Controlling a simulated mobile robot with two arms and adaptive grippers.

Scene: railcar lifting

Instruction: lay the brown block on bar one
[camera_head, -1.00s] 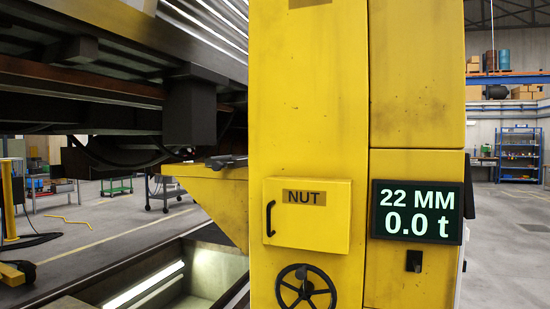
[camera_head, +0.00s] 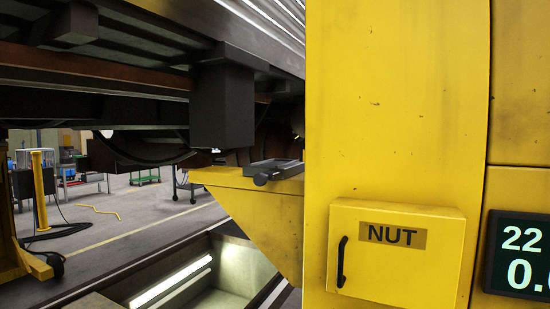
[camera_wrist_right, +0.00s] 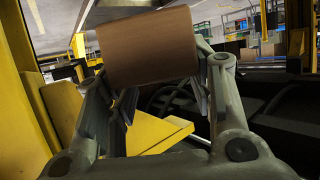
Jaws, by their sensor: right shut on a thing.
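The brown block (camera_wrist_right: 146,36) is held between the fingers of my right gripper (camera_wrist_right: 152,62) in the right wrist view. The gripper is shut on it, with a finger at either side. A yellow bar (camera_head: 252,203) juts left from the yellow column in the head view, with a shallow dark tray (camera_head: 277,168) on its top. No label shows that it is bar one. A yellow surface (camera_wrist_right: 155,134) lies beyond and below the block in the right wrist view. Neither gripper shows in the head view. My left gripper is out of view.
The yellow column (camera_head: 400,80) fills the right, with a NUT box (camera_head: 396,270) and a cut-off display (camera_head: 518,255). The dark railcar underside (camera_head: 90,85) and a hanging block (camera_head: 222,105) are above the bar. A lit pit (camera_head: 195,275) lies below.

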